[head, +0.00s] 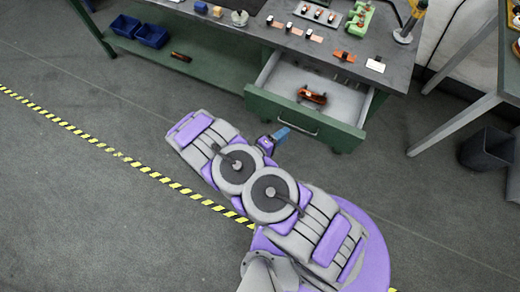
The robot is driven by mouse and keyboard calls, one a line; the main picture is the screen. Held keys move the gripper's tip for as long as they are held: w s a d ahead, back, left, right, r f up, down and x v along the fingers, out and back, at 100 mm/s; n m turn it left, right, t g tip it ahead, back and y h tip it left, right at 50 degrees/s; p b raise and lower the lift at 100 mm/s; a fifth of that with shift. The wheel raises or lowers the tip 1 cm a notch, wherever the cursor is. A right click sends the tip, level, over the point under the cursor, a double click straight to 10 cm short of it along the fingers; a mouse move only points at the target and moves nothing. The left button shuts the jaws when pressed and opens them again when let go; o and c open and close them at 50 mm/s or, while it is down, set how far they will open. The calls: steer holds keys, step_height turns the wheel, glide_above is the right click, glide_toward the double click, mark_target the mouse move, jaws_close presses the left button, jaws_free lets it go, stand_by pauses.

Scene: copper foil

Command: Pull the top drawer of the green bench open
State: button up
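The green bench (220,40) has a grey top and stands at the upper middle. Its top drawer (345,100) is pulled out toward me. The drawer has a green front with a metal bar handle (298,123) and a pale grey inside. A reddish-brown object (312,96) lies in it. My gripper (280,135) is a small blue-grey shape just below and left of the handle, apart from it in the picture. My purple and grey arm hides most of it, and its fingers are too small to tell open from shut.
Several small parts lie on the bench top. A dark bin (488,150) and another table (455,125) stand at right. Yellow-black floor tape (100,145) crosses clear floor at left.

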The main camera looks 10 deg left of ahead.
steer(key=v, duration=1.1)
steer(key=shift+s+a+p, duration=0.2)
steer(key=shift+a+p, duration=0.05)
steer(key=shift+p, duration=0.1)
